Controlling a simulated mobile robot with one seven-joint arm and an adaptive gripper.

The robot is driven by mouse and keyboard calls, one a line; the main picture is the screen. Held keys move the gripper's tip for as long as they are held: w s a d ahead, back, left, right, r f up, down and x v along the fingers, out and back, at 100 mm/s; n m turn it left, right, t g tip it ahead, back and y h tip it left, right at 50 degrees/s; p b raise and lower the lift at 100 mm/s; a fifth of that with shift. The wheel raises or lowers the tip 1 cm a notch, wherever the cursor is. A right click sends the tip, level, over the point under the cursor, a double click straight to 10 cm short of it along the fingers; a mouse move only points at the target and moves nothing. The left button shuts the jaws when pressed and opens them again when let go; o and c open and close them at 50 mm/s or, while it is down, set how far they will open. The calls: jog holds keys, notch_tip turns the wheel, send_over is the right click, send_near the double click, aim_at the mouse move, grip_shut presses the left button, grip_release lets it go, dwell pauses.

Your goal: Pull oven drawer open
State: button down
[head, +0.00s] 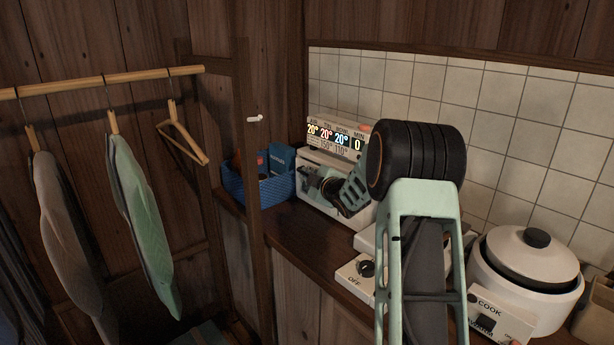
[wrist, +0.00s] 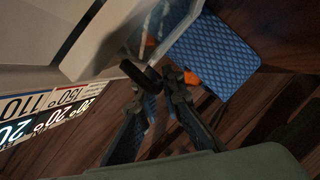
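The white oven (head: 314,160) stands on the dark counter against the tiled wall, its lit display (head: 335,139) on top. My gripper (head: 324,187) is at its front, and my arm hides much of the oven. In the wrist view the oven's pale front panel (wrist: 98,40) is at upper left, with a short black handle (wrist: 138,74) at its edge. The two dark fingers of my gripper (wrist: 161,83) are close together at the handle's end. I cannot tell whether they grip it or only stand beside it. How far the drawer is out is unclear.
A blue basket (head: 262,188) with items stands on the counter left of the oven; it also shows in the wrist view (wrist: 214,56). A wooden post (head: 247,130) rises in front. A white cooker (head: 528,275) stands at right. Clothes hang at left.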

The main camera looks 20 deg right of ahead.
jog(key=s+a+b, duration=0.4)
jog(key=a+b, duration=0.6)
jog(key=a, duration=0.1)
jog(key=shift+s, duration=0.25)
jog(key=c, duration=2.4)
grip_release()
jog(key=shift+s, duration=0.1)
jog(key=v, duration=1.2)
